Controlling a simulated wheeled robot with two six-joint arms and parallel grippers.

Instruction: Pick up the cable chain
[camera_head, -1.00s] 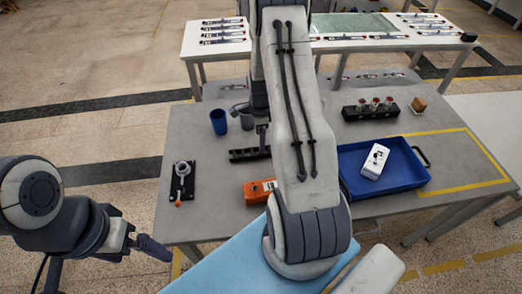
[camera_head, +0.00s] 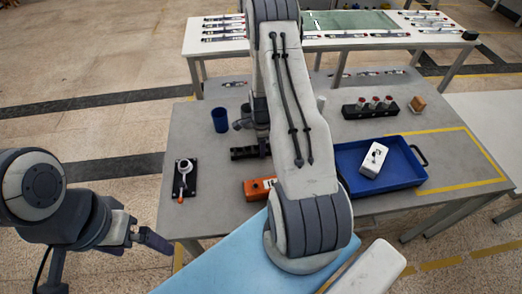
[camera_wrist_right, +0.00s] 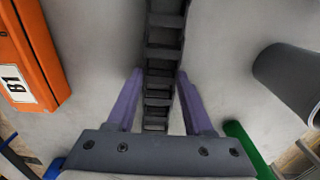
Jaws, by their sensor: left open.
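The cable chain (camera_head: 244,153) is a dark, ladder-like strip lying flat on the grey table. Its right end is hidden behind my right arm in the head view. In the right wrist view the chain (camera_wrist_right: 163,60) runs from the top edge down to between the purple fingers of my right gripper (camera_wrist_right: 160,90). The fingers stand on either side of it, close to its edges, and do not look closed on it. In the head view my right arm hides most of that gripper. My left gripper (camera_head: 143,232) is open and empty, off the table's left front corner.
An orange box (camera_head: 257,188) lies in front of the chain, marked B1 in the wrist view (camera_wrist_right: 28,60). A blue cup (camera_head: 220,119) stands behind it; a grey cup (camera_wrist_right: 290,80) shows in the wrist view. A blue tray (camera_head: 408,183) with a white device is at right.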

